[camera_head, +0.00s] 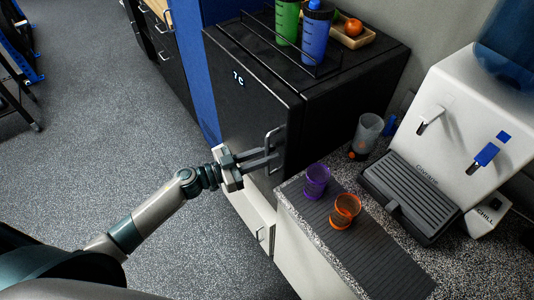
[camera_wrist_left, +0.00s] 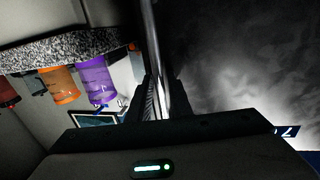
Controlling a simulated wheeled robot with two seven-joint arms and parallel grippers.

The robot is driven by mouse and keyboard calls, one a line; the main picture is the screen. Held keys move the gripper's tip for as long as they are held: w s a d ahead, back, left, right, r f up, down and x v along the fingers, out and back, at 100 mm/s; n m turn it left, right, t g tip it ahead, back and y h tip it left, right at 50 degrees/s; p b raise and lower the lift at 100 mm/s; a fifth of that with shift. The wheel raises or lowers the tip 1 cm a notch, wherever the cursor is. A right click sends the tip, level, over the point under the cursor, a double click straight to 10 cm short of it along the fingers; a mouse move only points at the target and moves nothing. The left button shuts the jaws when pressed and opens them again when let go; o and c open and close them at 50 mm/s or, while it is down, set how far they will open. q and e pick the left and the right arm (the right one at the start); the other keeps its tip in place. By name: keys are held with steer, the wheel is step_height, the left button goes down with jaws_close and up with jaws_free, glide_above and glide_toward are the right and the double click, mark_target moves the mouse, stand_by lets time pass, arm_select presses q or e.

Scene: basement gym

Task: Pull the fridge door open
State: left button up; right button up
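The black fridge (camera_head: 345,95) stands on a cabinet, and its door (camera_head: 243,105) looks shut, with a small lit temperature display on the front. A metal bar handle (camera_head: 269,141) stands upright near the door's right edge. My left gripper (camera_head: 273,156) reaches in from the left with its fingers at the handle. In the left wrist view the handle (camera_wrist_left: 151,35) runs between the two fingers (camera_wrist_left: 160,95), which sit close against it on both sides. My right gripper is not in view.
On the fridge top are a green bottle (camera_head: 287,20), a blue bottle (camera_head: 316,35) and a fruit tray (camera_head: 368,39). The counter on the right holds a purple cup (camera_head: 316,181), an orange cup (camera_head: 344,210) and a water dispenser (camera_head: 450,120). The floor (camera_head: 110,130) in front is clear.

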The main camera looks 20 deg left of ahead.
arm_select(q)
steer(key=shift+c, duration=0.4)
jaws_close()
steer(key=shift+s+a, duration=0.1)
